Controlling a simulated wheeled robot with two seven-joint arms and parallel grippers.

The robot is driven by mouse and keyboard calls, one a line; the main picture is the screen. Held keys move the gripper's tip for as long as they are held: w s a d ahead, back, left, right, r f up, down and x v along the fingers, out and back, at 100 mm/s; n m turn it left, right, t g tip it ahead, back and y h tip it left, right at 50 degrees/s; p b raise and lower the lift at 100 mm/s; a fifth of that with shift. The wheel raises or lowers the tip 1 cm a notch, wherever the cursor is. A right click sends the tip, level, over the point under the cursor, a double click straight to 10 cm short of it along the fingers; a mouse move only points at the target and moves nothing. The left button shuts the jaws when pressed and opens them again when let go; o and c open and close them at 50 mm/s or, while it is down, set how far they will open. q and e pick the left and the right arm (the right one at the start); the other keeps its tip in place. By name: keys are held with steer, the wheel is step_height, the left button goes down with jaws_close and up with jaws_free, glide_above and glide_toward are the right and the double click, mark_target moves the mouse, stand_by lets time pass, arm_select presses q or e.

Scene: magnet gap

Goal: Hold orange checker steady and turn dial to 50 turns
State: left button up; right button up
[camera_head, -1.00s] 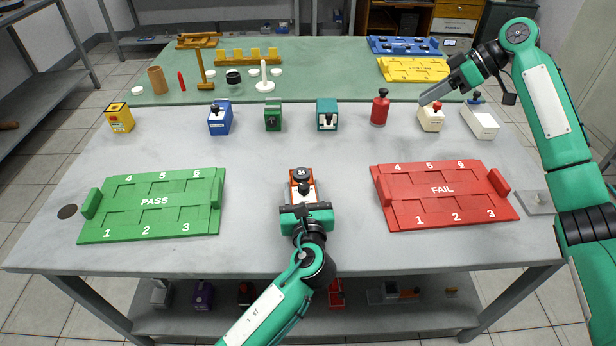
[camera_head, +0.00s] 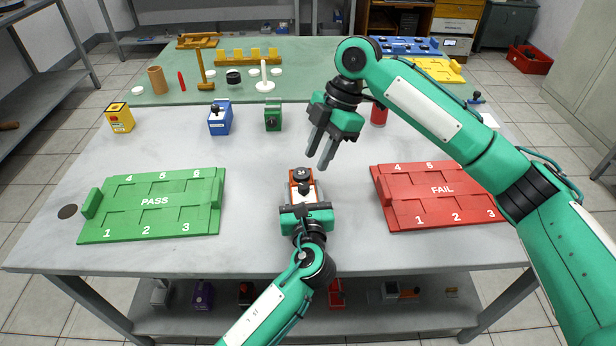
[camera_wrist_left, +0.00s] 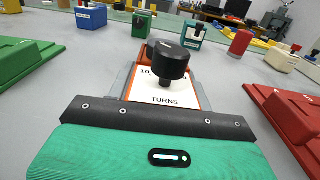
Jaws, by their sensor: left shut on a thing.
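The orange checker (camera_head: 294,176) stands on the grey table between the green PASS tray and the red FAIL tray. It has a white face marked TURNS (camera_wrist_left: 165,100) and a black dial (camera_head: 301,174) on top; the dial also shows in the left wrist view (camera_wrist_left: 168,60). My left gripper (camera_head: 304,200) is shut on the checker from the near side, its fingers along the checker's sides. My right gripper (camera_head: 322,145) is open and empty, fingers pointing down, above and slightly right of the dial, apart from it. The dial's exact reading is too small to tell.
The green PASS tray (camera_head: 150,224) lies left and the red FAIL tray (camera_head: 440,212) right. Blue (camera_head: 220,120), green (camera_head: 273,118) and yellow (camera_head: 119,118) checkers stand behind. A red cylinder (camera_head: 379,114) stands behind my right arm. Table around the orange checker is clear.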

mark_target(305, 185)
arm_select(q)
steer(key=shift+f, duration=0.1)
arm_select(e)
steer(key=x, duration=0.7)
jaws_close()
